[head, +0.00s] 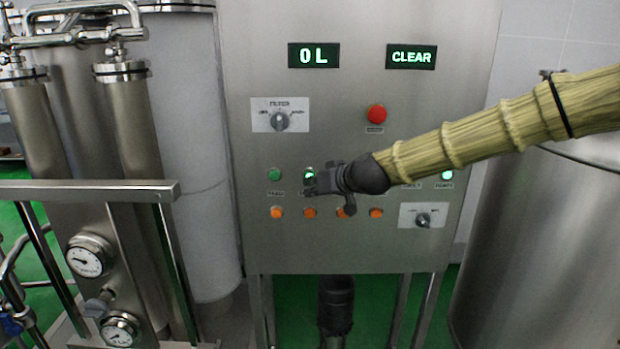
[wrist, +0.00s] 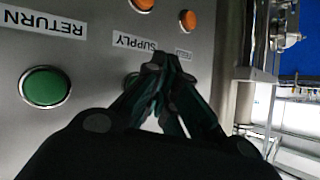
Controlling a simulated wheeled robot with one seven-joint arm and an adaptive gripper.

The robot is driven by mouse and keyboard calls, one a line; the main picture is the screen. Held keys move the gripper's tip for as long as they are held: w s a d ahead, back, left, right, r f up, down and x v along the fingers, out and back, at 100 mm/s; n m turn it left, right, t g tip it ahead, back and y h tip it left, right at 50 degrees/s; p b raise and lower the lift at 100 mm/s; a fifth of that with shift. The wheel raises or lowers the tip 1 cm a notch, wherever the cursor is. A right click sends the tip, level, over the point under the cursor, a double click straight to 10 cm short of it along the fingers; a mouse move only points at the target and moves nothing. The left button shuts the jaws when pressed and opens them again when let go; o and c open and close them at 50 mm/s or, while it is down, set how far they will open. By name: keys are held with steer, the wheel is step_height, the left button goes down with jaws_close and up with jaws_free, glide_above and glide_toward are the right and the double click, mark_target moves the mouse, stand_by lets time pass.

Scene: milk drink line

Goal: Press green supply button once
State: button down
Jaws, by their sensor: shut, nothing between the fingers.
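The green supply button (head: 309,173) is on the steel control panel, with its upper part showing just above my gripper's tip in the head view. My gripper (head: 309,187) is shut and empty, in front of the panel. In the wrist view its fingertips (wrist: 167,60) lie close to the right end of that label. I cannot tell whether they touch the panel.
Another green button (head: 275,174) is to the left, and the green return button (wrist: 45,87) shows in the wrist view. Orange buttons (head: 277,212) line the row below. A red button (head: 377,114) and filter knob (head: 280,121) are above. Displays read "0 L" (head: 314,55) and "CLEAR" (head: 411,57).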

steer(key=shift+s+b, duration=0.45)
steer(key=shift+s, duration=2.05)
steer(key=s+d+f+m+g+h, duration=0.1)
steer(key=s+d+f+g, duration=0.15)
steer(key=s+f, duration=0.7)
steer(key=s+d+f+m+g+h, duration=0.1)
steer(key=s+d+f+h, duration=0.15)
steer(key=f, duration=1.45)
steer(key=s+d+f+m+g+h, duration=0.1)
steer(key=s+d+f+g, duration=0.15)
steer(key=s+f, duration=0.8)
steer(key=s+d+f+g+h, duration=0.1)
steer(key=s+d+f, duration=0.3)
steer(key=s, duration=0.5)
steer(key=s+d+f+m+g+h+b, duration=0.1)
steer(key=s+d+f, duration=0.4)
steer(key=s+f, duration=0.4)
steer(key=s+d+f+m+g+h, duration=0.1)
steer(key=s+d+f, duration=0.4)
steer(key=s, duration=0.4)
steer(key=shift+d+f+g+b, duration=0.25)
steer(key=shift+f+g+b, duration=0.15)
steer(key=shift+f, duration=0.25)
